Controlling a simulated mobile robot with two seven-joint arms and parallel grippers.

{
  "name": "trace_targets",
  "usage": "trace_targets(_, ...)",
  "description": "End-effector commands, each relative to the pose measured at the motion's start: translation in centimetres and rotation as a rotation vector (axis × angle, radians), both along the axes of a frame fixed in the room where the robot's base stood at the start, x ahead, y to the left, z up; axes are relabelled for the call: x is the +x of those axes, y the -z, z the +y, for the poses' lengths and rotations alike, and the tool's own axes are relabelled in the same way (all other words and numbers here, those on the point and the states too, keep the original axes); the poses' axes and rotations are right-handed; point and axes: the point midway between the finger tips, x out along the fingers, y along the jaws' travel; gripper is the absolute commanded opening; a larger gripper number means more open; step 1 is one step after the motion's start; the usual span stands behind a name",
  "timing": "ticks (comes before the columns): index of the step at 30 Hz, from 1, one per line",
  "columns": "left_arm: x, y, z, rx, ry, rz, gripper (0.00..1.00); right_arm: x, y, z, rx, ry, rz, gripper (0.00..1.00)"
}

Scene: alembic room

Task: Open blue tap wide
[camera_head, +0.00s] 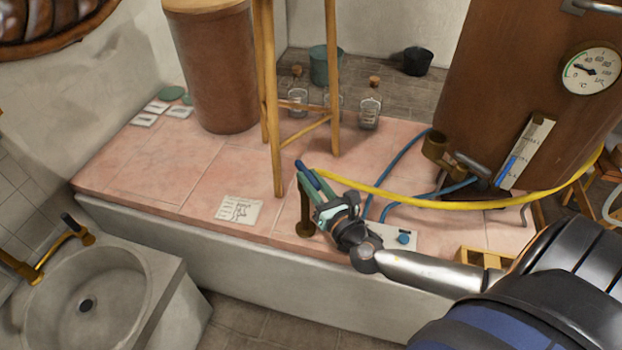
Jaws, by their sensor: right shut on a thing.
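The blue tap is a dark brass post (305,213) standing near the front edge of the pink tiled ledge, with a blue lever (306,172) at its top. My right gripper (316,192), with teal-green fingers, reaches in from the right and is shut on the blue lever. The fingers and wrist hide part of the lever and the tap's upper body. The lever tip points up and to the left. My left gripper is not in view.
A yellow hose (430,201) runs right from beside the tap, across a tall brown vessel (510,90) with a dial. A wooden stand (272,110) is behind the tap. A sink (85,300) is lower left.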

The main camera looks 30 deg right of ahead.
Motion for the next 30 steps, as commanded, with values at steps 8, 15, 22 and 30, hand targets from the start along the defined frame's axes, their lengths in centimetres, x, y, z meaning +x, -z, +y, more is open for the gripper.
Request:
trace_targets(8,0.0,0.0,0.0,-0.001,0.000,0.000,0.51,0.0,0.0,0.0,0.001,0.001,0.000,0.00)
trace_targets(15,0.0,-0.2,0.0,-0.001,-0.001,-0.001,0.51,0.0,-0.1,0.0,0.003,0.013,-0.001,0.00)
trace_targets(22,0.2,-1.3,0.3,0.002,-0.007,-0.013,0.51,0.1,-0.3,0.4,0.008,0.103,-0.002,0.00)
trace_targets(30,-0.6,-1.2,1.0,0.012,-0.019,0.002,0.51,0.3,-0.2,1.1,0.009,0.304,-0.001,0.00)
